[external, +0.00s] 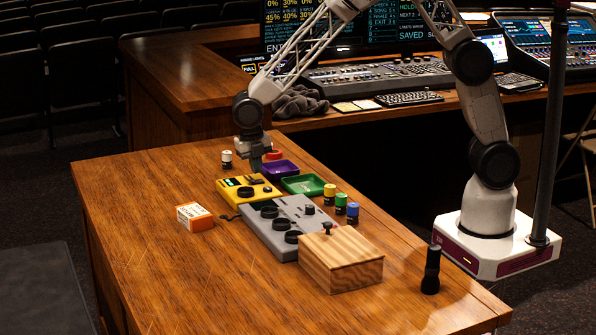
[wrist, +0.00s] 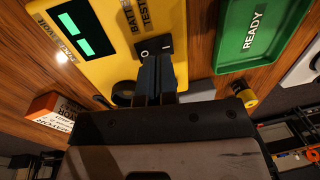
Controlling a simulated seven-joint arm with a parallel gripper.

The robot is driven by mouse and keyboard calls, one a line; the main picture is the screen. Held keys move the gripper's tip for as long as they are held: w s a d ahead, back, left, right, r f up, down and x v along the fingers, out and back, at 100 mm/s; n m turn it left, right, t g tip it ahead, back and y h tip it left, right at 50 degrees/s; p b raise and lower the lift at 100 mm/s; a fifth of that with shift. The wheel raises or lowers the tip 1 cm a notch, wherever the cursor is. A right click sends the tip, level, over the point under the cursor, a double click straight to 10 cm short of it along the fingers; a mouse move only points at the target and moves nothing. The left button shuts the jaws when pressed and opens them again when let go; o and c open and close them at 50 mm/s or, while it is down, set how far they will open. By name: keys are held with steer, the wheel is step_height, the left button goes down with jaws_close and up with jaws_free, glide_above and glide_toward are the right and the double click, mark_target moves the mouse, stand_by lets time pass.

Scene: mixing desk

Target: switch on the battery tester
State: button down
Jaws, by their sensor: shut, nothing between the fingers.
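The yellow battery tester (external: 236,193) lies flat on the wooden desk. In the wrist view the tester (wrist: 107,60) shows a dark display (wrist: 84,35) with bright green marks. Its black rocker switch (wrist: 146,48), marked O and I, sits beside the "BATTERY TESTER" label. My gripper (external: 256,168) points down over the tester's far part. In the wrist view my gripper (wrist: 157,62) is shut and empty, with its fingertips right at the switch and covering part of it. I cannot tell whether they touch it or which way the rocker is tilted.
The desk's left front is clear.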

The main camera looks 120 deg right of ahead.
mark_target(263, 181)
step_height(263, 181, up, 12)
steer(key=s, duration=0.1)
steer(key=shift+s, duration=0.25)
stand_by(0.6)
steer(key=shift+a+r, duration=0.1)
steer(key=s+a+r+m+t, duration=0.1)
steer(key=s+a+r+m, duration=0.35)
steer(key=s+a, duration=0.4)
steer(key=s+a+r+m+t, duration=0.1)
steer(key=s+a+r+m, duration=0.3)
steer(key=s+a+r, duration=0.35)
steer(key=s+a+m, duration=0.3)
steer(key=s+a, duration=0.1)
steer(key=s, duration=0.2)
steer(key=s+a+f+m+t, duration=0.1)
steer(key=s+a+m, duration=0.2)
steer(key=s, duration=0.4)
steer(key=s+a+m+t, duration=0.1)
steer(key=s+a+m, duration=0.2)
steer(key=s, duration=0.4)
steer(key=shift+s+a+f+m, duration=0.25)
steer(key=shift+a+m, duration=0.1)
steer(key=shift+a, duration=0.45)
